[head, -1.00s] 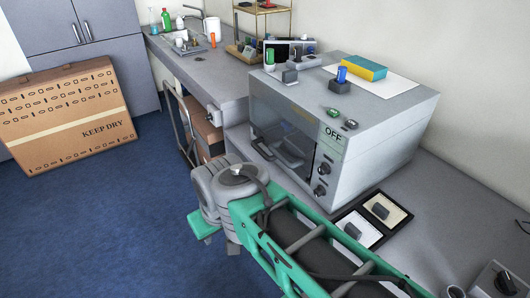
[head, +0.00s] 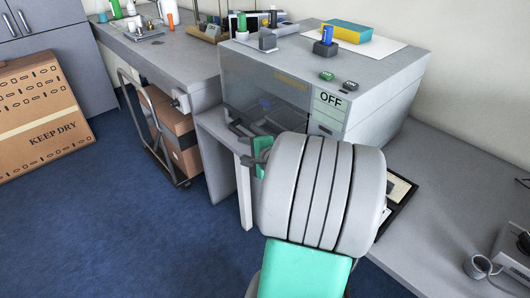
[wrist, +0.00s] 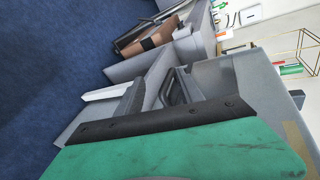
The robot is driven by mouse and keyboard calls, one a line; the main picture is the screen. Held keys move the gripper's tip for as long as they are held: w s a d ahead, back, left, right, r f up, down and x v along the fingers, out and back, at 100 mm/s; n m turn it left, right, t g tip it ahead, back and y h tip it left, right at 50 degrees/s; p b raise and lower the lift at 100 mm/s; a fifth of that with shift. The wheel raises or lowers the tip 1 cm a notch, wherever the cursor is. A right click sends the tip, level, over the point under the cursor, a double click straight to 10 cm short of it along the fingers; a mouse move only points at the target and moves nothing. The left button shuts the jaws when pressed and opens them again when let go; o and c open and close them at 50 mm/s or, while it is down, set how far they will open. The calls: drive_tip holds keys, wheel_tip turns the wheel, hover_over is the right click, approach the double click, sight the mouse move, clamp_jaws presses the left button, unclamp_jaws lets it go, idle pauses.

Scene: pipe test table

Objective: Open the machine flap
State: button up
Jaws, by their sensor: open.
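The machine (head: 375,75) is a grey box on the table with an OFF panel at its front right. Its flap (head: 262,82) is the dark glassy front, which looks closed; its lower right part is hidden behind my wrist. The flap also shows at the right of the wrist view (wrist: 245,88). My gripper (head: 243,128) is at the flap's lower front, largely hidden by my wrist in the head view. In the wrist view its two dark fingers (wrist: 154,94) are apart with nothing seen between them. I cannot tell whether a finger touches the flap.
A trolley with a brown box (head: 170,135) stands under the bench at left. Framed plates (head: 400,190) lie right of my wrist.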

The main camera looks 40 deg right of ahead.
drive_tip(key=s+d+m+t+h+b, duration=0.1)
drive_tip(key=s+d+m+t+h, duration=0.15)
drive_tip(key=d+m, duration=0.5)
drive_tip(key=shift+n+g+h, duration=0.35)
drive_tip(key=shift+n, duration=0.2)
drive_tip(key=x, duration=0.2)
drive_tip(key=d+x, duration=0.1)
drive_tip(key=x, duration=0.4)
drive_tip(key=shift+s+d+f, duration=0.2)
drive_tip(key=shift+d+f, duration=0.1)
drive_tip(key=shift+f, duration=0.1)
drive_tip(key=shift+c, duration=0.2)
clamp_jaws()
